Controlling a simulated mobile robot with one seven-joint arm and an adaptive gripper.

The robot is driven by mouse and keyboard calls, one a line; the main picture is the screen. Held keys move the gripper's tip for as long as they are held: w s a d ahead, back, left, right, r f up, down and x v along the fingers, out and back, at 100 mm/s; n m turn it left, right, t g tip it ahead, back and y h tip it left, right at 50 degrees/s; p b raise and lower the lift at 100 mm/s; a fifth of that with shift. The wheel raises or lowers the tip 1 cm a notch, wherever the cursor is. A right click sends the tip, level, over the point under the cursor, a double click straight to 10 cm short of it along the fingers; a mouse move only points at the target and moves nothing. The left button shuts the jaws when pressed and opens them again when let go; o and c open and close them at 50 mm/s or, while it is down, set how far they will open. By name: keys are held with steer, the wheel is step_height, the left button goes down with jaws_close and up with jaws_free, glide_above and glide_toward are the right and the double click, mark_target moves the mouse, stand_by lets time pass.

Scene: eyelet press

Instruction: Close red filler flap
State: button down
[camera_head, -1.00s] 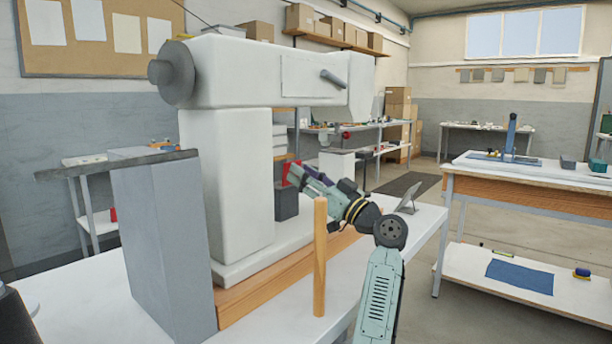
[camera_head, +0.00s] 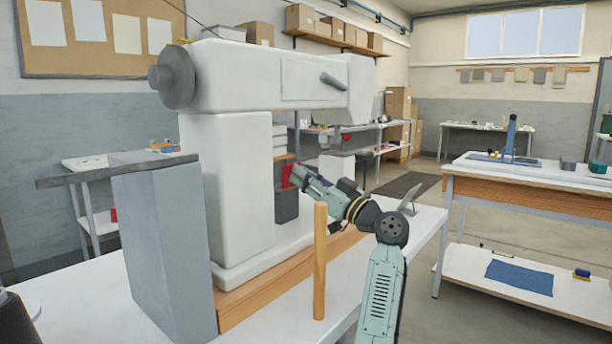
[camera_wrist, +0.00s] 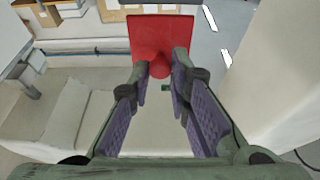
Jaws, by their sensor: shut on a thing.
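The red filler flap (camera_head: 286,176) shows in the head view as a small red plate at the top of a dark grey box (camera_head: 287,207), beside the white press column. In the wrist view the flap (camera_wrist: 158,34) is a flat red plate facing me, with a round red knob (camera_wrist: 160,68) at its lower edge. My gripper (camera_head: 297,175) reaches it from the right. In the wrist view my gripper (camera_wrist: 165,74) has its two fingertips closed around the knob. The flap's hinge and the box opening are hidden from me.
The white press (camera_head: 228,180) stands on a wooden base (camera_head: 270,290) left of my arm. A grey block (camera_head: 165,250) stands at left. A small tilted grey panel (camera_head: 409,197) is on the table at right.

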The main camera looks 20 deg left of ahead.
mark_target(291, 166)
steer(key=h+p, duration=0.1)
steer(key=p, duration=0.1)
steer(key=a+r+g+h+p, duration=0.1)
steer(key=p, duration=0.1)
steer(key=r+h+p, duration=0.1)
steer(key=p, duration=0.1)
steer(key=shift+w+a+r, duration=0.15)
steer(key=shift+w+r, duration=0.05)
steer(key=shift+w, duration=0.05)
steer(key=h+p, duration=0.1)
steer(key=p, duration=0.1)
steer(key=a+g+h+p, duration=0.1)
steer(key=p, duration=0.2)
steer(key=r+h+p, duration=0.1)
steer(key=h+p, duration=0.1)
steer(key=shift+w+a+g+p, duration=0.3)
steer(key=shift+a, duration=0.05)
steer(key=h+p, duration=0.1)
steer(key=p, duration=0.1)
steer(key=a+g+h+p, duration=0.1)
steer(key=p, duration=0.2)
steer(key=shift+w+a+f+h+p, duration=0.15)
steer(key=shift+w+h+p, duration=0.05)
steer(key=shift+h+p, duration=0.1)
steer(key=p, duration=0.1)
steer(key=h+p, duration=0.1)
steer(key=shift+w+a+f+g+p, duration=0.15)
steer(key=shift+a+f+g+p, duration=0.15)
steer(key=shift+a+f, duration=0.05)
steer(key=shift+f, duration=0.1)
